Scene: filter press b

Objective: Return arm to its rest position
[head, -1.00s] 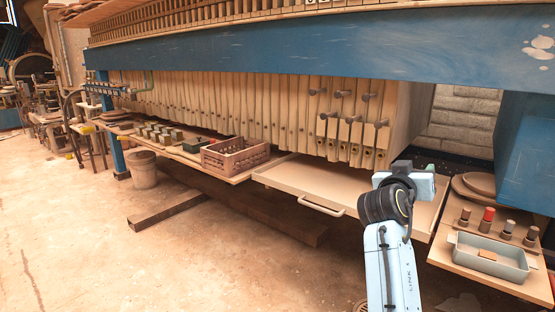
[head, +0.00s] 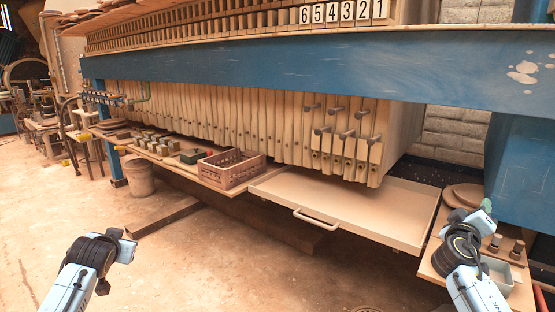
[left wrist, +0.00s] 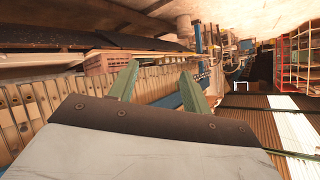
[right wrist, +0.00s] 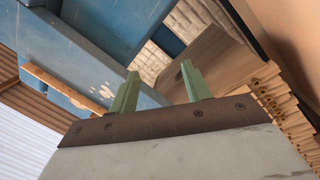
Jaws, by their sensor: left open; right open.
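My right arm comes in at the lower right of the head view, and its gripper (head: 487,206) is in front of the side shelf with the grey tray. In the right wrist view its two green fingers (right wrist: 160,90) stand apart with nothing between them. My left arm (head: 85,268) shows at the lower left of the head view over bare floor; its fingers are hidden there. In the left wrist view the left gripper's green fingers (left wrist: 158,82) are apart and empty.
A pale pull-out tray (head: 350,208) with a handle (head: 316,219) sits under the press plates (head: 340,140). A brown crate (head: 232,168) stands left of it. A grey tray (head: 500,272) is partly behind my right arm. The blue beam (head: 300,62) spans above. The floor between my arms is clear.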

